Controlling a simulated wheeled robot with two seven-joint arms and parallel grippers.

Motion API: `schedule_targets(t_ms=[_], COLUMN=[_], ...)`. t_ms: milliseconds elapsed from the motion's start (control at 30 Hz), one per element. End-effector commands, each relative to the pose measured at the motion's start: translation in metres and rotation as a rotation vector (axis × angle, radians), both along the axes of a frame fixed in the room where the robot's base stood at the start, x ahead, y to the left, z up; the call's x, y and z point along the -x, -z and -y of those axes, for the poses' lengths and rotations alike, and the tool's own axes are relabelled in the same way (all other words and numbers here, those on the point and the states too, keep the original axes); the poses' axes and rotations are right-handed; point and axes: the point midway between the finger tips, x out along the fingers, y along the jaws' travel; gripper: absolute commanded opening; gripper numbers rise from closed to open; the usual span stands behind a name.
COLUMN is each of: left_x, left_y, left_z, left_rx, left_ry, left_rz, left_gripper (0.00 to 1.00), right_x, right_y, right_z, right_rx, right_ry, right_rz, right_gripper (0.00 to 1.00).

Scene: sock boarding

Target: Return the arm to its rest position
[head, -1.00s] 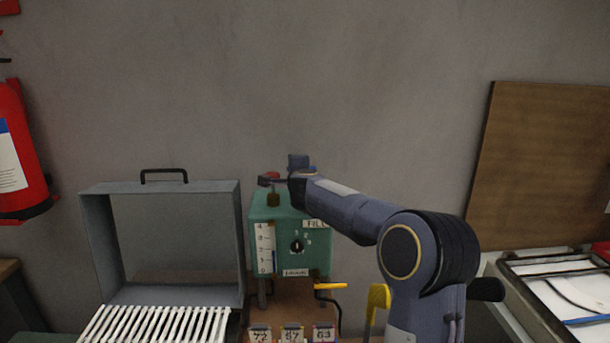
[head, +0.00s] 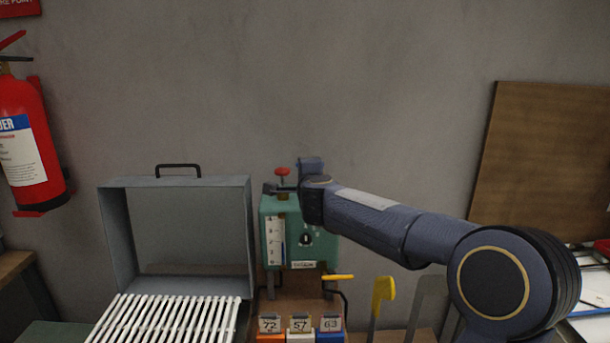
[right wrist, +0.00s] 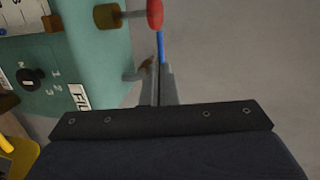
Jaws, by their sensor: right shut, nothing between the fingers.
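My right arm comes in from the right in the head view. Its gripper (head: 272,188) is at the top of the teal box (head: 270,222), close to a red knob (head: 282,171). In the right wrist view the gripper's thin grey fingers (right wrist: 161,75) are together with nothing held. There the teal box (right wrist: 85,65) is on the left, and the red knob (right wrist: 155,14) on its brass fitting (right wrist: 107,16) is beyond the fingertips. I cannot tell whether the fingers touch the knob. My left gripper is not in view.
A grey open case (head: 176,183) with a white slatted rack (head: 165,325) stands left. A fire extinguisher (head: 25,140) hangs left; a brown board (head: 545,170) leans right.

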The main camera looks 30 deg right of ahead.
Motion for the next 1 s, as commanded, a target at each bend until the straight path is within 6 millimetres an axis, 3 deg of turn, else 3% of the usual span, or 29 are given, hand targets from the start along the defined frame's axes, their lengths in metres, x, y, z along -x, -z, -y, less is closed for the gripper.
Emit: schedule_targets(t_ms=[333, 467, 567, 667, 800, 900, 1000], left_x=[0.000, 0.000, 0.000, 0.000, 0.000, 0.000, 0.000], left_y=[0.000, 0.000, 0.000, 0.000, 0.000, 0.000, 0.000], left_z=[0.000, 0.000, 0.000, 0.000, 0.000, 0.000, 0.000], left_rx=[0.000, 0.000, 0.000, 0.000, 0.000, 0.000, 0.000], left_ry=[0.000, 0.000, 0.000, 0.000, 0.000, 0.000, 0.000], left_rz=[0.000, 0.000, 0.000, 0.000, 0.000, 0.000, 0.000], left_gripper=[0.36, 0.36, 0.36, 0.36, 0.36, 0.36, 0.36], right_x=[0.010, 0.026, 0.058, 0.107, 0.183, 0.238, 0.287], right_y=[-0.003, -0.013, -0.014, 0.005, 0.059, 0.105, 0.146], right_z=[-0.007, -0.030, -0.075, -0.128, -0.182, -0.205, -0.215], right_rx=[0.004, 0.083, 0.220, 0.374, 0.557, 0.658, 0.736], right_ry=[-0.008, -0.136, -0.362, -0.620, -0.930, -1.110, -1.247], right_rz=[0.000, 0.003, -0.022, -0.093, -0.248, -0.383, -0.518], right_gripper=[0.00, 0.00, 0.00, 0.00, 0.00, 0.00, 0.00])
